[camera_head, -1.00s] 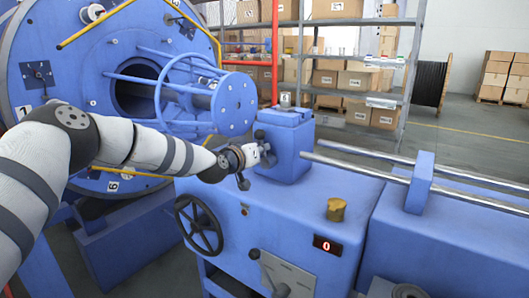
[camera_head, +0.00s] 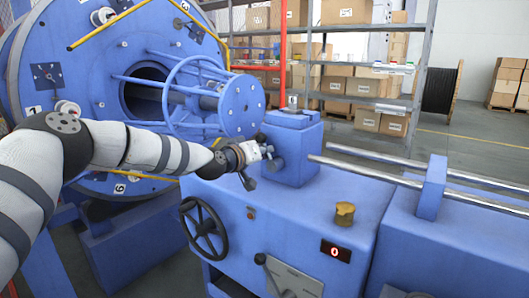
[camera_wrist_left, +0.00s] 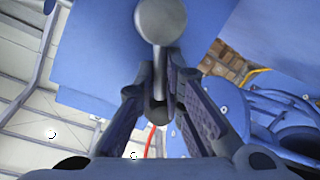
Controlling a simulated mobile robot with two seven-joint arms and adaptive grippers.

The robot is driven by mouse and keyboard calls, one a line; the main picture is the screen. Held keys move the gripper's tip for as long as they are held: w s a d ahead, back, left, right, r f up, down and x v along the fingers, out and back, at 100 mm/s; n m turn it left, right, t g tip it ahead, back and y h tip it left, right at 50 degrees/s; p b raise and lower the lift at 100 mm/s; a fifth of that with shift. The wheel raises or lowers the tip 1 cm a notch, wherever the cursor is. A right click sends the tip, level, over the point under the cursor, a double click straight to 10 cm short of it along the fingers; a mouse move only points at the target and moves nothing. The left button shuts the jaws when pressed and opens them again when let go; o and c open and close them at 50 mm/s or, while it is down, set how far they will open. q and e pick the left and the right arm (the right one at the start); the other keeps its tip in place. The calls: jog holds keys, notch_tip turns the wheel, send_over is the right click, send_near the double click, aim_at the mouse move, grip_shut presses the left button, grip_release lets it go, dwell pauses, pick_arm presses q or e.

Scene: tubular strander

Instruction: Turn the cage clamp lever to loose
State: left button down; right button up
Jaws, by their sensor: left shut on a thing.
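The blue clamp block (camera_head: 292,148) stands on the blue machine bed, beside the cage end. My left gripper (camera_head: 266,158) is at the left face of this block, among small dark parts that hide each other. In the left wrist view, a grey lever (camera_wrist_left: 161,22) with a rounded end comes down from the blue block between the fingers. My left gripper (camera_wrist_left: 160,92) is shut on it, one finger on each side of its stem. The lever's exact angle cannot be told. My right gripper is not in view.
The caged blue drum (camera_head: 238,105) stands close behind my left arm. Steel rods (camera_head: 385,171) run right from the block.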

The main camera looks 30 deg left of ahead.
pick_arm(q)
jog(key=c, duration=1.7)
grip_release()
jog(key=shift+w+a+r, duration=0.1)
jog(key=shift+a+r, duration=0.1)
jog(key=shift+r, duration=0.35)
jog(key=shift+f, duration=0.2)
jog(key=v, duration=1.2)
jog(key=shift+d+f, duration=0.1)
